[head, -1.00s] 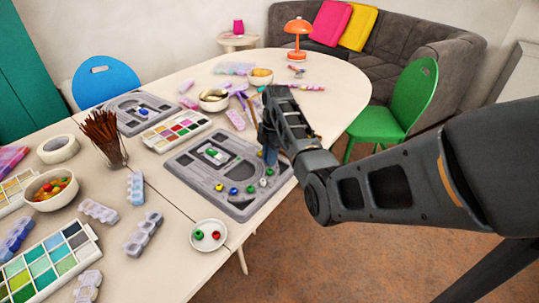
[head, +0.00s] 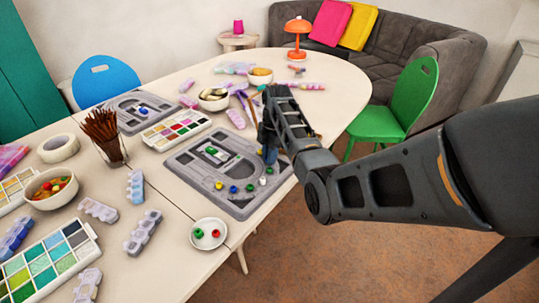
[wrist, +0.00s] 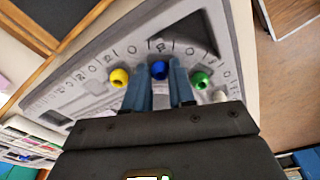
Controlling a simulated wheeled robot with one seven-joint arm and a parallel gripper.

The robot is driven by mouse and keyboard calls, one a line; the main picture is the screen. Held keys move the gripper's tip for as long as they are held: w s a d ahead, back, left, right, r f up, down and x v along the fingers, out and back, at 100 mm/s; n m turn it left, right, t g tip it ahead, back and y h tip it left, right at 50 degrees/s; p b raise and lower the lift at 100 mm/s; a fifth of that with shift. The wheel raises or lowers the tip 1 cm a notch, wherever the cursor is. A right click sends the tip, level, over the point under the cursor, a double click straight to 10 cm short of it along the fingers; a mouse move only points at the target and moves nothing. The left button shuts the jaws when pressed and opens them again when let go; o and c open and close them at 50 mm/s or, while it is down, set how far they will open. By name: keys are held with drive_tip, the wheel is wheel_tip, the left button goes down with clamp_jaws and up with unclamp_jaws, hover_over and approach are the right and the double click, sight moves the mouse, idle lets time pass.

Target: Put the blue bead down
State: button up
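My gripper (wrist: 160,78) points down at the near grey bead board (head: 185,173). The bead is at or just above the board's curved, marked row; the exact gap cannot be told. A yellow bead (wrist: 120,77) lies to its left and a green bead (wrist: 201,79) to its right in the wrist view.
A white saucer (head: 197,243) with red and green beads stands in front of the board. A paint palette (head: 177,130) and a second board (head: 130,123) lie behind left.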

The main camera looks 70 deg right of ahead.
drive_tip(key=shift+o, duration=0.6)
drive_tip(key=shift+s+a+f, duration=0.2)
drive_tip(key=shift+s+f, duration=0.05)
drive_tip(key=shift+f, duration=0.2)
wheel_tip(320, 180, up, 13)
drive_tip(key=d+p, duration=0.1)
drive_tip(key=shift+s+d+r, duration=0.15)
drive_tip(key=shift+s+d, duration=0.05)
drive_tip(key=shift+s, duration=0.1)
